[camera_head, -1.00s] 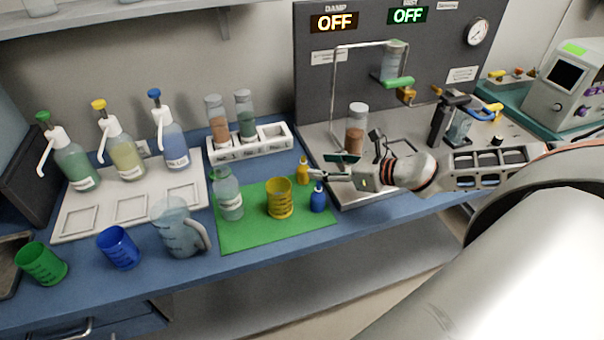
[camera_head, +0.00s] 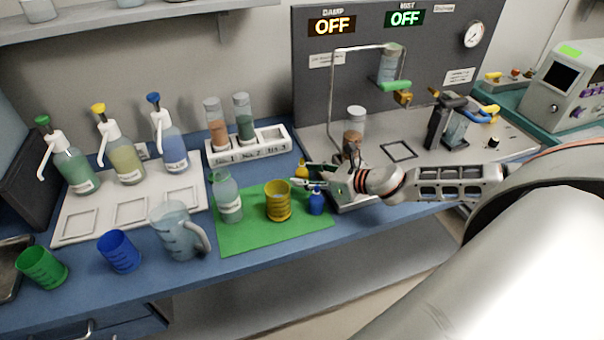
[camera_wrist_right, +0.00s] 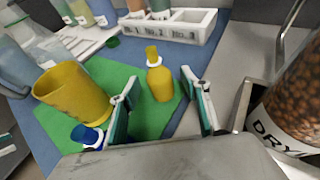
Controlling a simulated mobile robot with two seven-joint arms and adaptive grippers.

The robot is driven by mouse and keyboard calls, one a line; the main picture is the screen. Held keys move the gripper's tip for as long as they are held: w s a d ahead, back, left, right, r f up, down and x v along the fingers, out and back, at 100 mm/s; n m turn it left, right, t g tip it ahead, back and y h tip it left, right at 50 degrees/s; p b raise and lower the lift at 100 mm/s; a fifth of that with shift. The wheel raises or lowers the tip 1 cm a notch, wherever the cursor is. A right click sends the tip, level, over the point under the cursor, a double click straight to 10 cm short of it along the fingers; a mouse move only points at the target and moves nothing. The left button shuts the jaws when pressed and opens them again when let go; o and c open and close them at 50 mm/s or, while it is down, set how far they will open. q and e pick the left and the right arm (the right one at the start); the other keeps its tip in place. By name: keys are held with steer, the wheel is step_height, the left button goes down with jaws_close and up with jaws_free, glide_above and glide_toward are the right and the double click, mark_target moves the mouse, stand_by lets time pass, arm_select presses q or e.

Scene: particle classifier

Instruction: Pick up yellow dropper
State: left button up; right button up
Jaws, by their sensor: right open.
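The yellow dropper (camera_head: 301,168) is a small yellow bottle with a white collar and yellow tip. It stands upright at the back right corner of the green mat (camera_head: 243,233). In the right wrist view the dropper (camera_wrist_right: 159,80) stands ahead of and between the two fingers. My right gripper (camera_head: 305,177) is open and empty, and also shows in the wrist view (camera_wrist_right: 163,92). In the head view its fingers partly hide the dropper's lower body. My left gripper is not in view.
A yellow beaker (camera_head: 278,201) and a blue dropper (camera_head: 316,201) stand close by on the mat, with a clear bottle (camera_head: 228,200) to the left. A white vial rack (camera_head: 268,145) is behind. A jar of brown grains (camera_wrist_right: 298,100) is right of the gripper.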

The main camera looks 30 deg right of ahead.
mark_target(302, 166)
steer(key=shift+x, duration=1)
steer(key=c, duration=1.2)
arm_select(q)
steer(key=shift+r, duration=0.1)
arm_select(e)
steer(key=shift+r, duration=0.15)
steer(key=shift+r+p, duration=0.75)
steer(key=shift+r, duration=0.85)
step_height(302, 166, up, 4)
steer(key=shift+r+p, duration=0.2)
steer(key=shift+p, duration=0.6)
step_height(302, 166, up, 5)
steer(key=shift+r+p, duration=0.1)
steer(key=shift+p, duration=0.65)
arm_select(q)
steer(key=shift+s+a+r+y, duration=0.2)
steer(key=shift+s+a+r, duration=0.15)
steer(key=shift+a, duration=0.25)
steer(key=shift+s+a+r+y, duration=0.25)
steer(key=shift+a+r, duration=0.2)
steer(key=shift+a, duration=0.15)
arm_select(e)
step_height(302, 166, up, 7)
